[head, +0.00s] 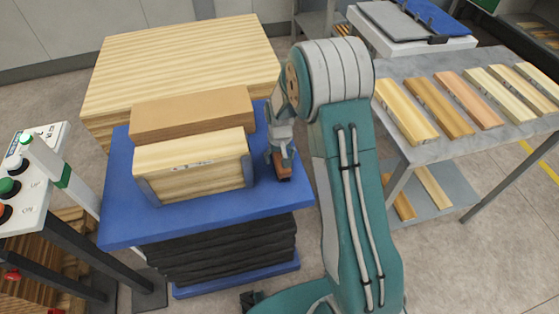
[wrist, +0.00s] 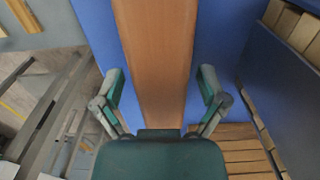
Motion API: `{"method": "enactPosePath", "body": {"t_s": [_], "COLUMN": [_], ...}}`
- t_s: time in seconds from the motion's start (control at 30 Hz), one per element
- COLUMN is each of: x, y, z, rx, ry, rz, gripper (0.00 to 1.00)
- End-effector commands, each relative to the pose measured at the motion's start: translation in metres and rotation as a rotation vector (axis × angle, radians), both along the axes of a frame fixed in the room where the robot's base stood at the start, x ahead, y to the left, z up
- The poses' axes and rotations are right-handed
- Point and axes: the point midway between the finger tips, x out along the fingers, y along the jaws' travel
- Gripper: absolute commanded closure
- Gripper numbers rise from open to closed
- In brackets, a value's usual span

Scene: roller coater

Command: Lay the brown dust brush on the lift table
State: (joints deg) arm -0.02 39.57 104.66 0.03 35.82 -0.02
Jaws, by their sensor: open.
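The brown dust brush (head: 284,174) is at the right side of the blue lift table (head: 196,206), directly below my gripper (head: 280,157). It appears to lie on the table top, though my gripper hides much of it. In the wrist view the brush's brown wooden back (wrist: 155,50) runs lengthwise between the two fingers of my gripper (wrist: 162,78). The fingers are open, one on each side, with blue table top (wrist: 216,30) showing beside the brush. The bristles are not visible.
Pale wooden blocks (head: 195,166) and a browner block (head: 190,114) stand on the lift table left of the brush. A large wood stack (head: 180,55) is behind. A control panel (head: 35,170) stands left. A grey bench (head: 395,155) with several boards is right.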

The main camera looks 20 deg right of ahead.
Motion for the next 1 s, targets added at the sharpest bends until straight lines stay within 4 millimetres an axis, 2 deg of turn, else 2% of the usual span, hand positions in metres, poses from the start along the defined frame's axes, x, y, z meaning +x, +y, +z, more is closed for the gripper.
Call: {"method": "enactPosePath", "body": {"t_s": [0.2,0.4,0.67,0.77,1.0], "x": [0.001,0.001,-0.001,-0.011,-0.060], "y": [0.000,0.000,0.000,0.000,0.000], "z": [0.048,0.085,0.110,0.132,0.208], "rx": [0.000,-0.001,-0.001,-0.001,-0.001], "ry": [-0.005,-0.002,-0.007,-0.034,-0.142], "rz": [0.000,0.000,0.000,0.000,0.000], "gripper": [0.08,0.08,0.08,0.08,0.08]}}
